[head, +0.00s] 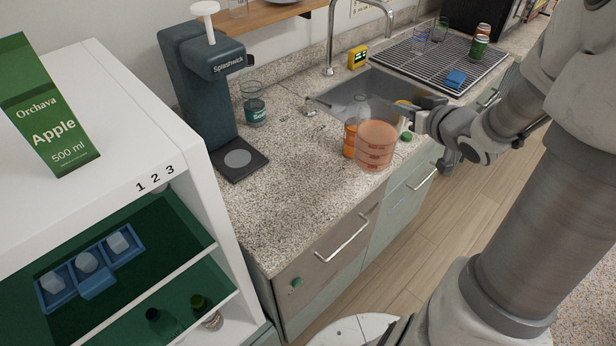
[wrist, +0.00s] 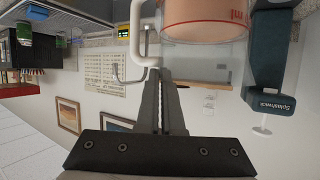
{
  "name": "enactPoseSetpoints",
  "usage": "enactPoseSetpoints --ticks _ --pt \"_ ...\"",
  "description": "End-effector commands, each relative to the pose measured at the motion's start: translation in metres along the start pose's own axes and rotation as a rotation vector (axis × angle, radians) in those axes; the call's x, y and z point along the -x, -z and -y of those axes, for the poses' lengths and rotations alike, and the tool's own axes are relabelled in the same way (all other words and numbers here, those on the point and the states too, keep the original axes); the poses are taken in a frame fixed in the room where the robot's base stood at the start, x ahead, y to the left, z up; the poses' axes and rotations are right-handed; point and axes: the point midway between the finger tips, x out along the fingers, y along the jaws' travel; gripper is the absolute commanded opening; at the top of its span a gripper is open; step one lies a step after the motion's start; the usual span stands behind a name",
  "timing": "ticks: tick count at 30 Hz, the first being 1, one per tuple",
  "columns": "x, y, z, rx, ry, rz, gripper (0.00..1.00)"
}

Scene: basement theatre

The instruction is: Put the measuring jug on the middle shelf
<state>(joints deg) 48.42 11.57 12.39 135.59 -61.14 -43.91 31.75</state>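The measuring jug (head: 375,148), a pinkish-orange see-through cylinder with pale bands, is at the counter's front edge by the sink in the head view. In the wrist view the jug (wrist: 205,20) appears upside down, with red "ml" lettering and a pale handle at its left. My gripper (head: 412,112) is at the jug's right side; its fingers (wrist: 165,75) are close together at the handle and look shut on it. I cannot tell whether the jug's base touches the counter. The white shelf unit (head: 205,185) stands at left with green-lined shelves; its lowest part is cut off.
A blue tray (head: 60,272) with white pieces sits on the upper visible shelf; dark bottles (head: 203,310) stand below. A juice carton (head: 45,105) stands on top. An orange bottle (head: 349,140) is beside the jug.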

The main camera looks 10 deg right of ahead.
Motion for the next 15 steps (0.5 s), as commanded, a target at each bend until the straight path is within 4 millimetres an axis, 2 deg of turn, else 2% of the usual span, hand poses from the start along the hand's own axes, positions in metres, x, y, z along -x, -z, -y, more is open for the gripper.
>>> enactPoseSetpoints --ticks 1,4,11,15 --pt "-0.006 0.005 0.013 0.011 0.027 -0.003 0.00" --pt "-0.013 0.008 0.030 0.024 0.063 -0.001 0.00" --pt "-0.026 0.006 0.052 0.035 0.098 0.001 0.00" --pt "-0.045 -0.003 0.070 0.035 0.102 0.003 0.00"
